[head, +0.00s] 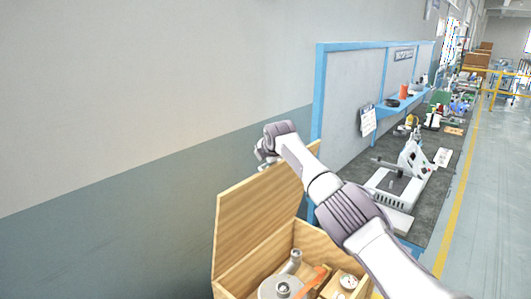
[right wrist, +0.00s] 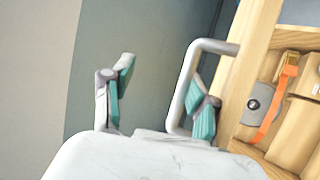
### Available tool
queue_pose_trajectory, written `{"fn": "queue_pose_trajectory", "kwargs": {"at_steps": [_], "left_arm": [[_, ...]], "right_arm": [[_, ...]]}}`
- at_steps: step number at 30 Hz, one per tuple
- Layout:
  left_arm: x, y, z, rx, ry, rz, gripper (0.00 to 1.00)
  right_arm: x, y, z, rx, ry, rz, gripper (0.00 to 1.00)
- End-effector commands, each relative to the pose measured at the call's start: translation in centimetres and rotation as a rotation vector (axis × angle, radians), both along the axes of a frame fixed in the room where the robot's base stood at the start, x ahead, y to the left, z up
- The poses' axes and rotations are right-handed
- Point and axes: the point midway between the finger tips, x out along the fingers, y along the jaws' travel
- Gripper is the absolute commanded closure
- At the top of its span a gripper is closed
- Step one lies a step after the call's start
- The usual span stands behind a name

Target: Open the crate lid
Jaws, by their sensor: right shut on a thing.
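The wooden crate (head: 308,240) stands at the bottom middle of the head view. Its lid (head: 250,215) is raised and stands steeply up along the crate's left side, showing the inside. My right gripper (head: 264,152) is at the lid's upper edge. My left gripper is not in view.
Inside the crate are a grey metal blower part (head: 274,288), an orange strap (head: 312,280) and a round gauge (head: 347,281). A plain wall (head: 120,160) is close behind the lid. A cluttered workbench (head: 432,190) with a blue-framed panel (head: 345,100) stands to the right.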

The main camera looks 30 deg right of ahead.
Motion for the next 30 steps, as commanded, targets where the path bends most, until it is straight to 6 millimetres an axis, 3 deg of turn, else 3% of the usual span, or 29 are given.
{"fn": "queue_pose_trajectory", "kwargs": {"at_steps": [1, 15, 16, 22, 30], "left_arm": [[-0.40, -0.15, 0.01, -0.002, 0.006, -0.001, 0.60], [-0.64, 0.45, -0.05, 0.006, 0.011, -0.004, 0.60], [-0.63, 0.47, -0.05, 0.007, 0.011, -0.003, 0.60], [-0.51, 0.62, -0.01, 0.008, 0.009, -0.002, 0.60], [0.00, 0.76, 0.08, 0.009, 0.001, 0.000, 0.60]], "right_arm": [[0.12, 1.17, -0.95, 0.011, 0.006, 0.016, 1.00], [0.07, 1.20, -1.13, 0.009, 0.012, 0.014, 1.00], [0.07, 1.20, -1.13, 0.009, 0.012, 0.014, 0.45], [0.02, 1.02, -1.08, 0.005, 0.013, 0.013, 0.77], [-0.02, 0.84, -1.09, 0.001, 0.014, 0.012, 0.77]]}}
